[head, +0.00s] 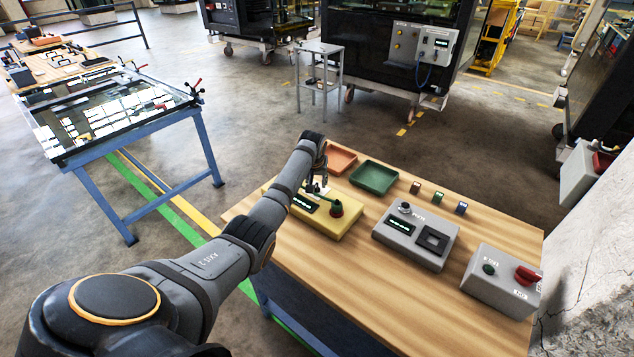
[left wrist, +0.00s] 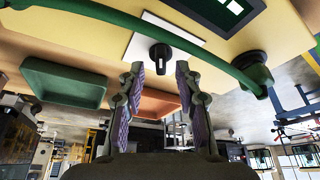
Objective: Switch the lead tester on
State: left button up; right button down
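The lead tester, a yellow box (head: 328,229), stands at the left part of the wooden table with a lit display (head: 304,203) and a green lead arching over its top. The lead ends at a dark green plug (left wrist: 256,80) with a red base in the head view.
An orange tray (head: 341,157) and a green tray (head: 374,177) lie behind the tester. Right of it are a grey box with a display and dark socket (head: 420,232), several small coloured blocks, and a grey box with a red switch (head: 501,280). The table's front is clear.

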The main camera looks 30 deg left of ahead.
pick_arm(q)
jog(key=shift+f, duration=0.3)
jog(key=shift+a+f, duration=0.1)
jog(key=shift+f, duration=0.1)
jog(key=shift+c, duration=1.1)
jog(key=c, duration=0.4)
grip_shut()
pick_arm(e)
jog(key=shift+s+d, duration=0.25)
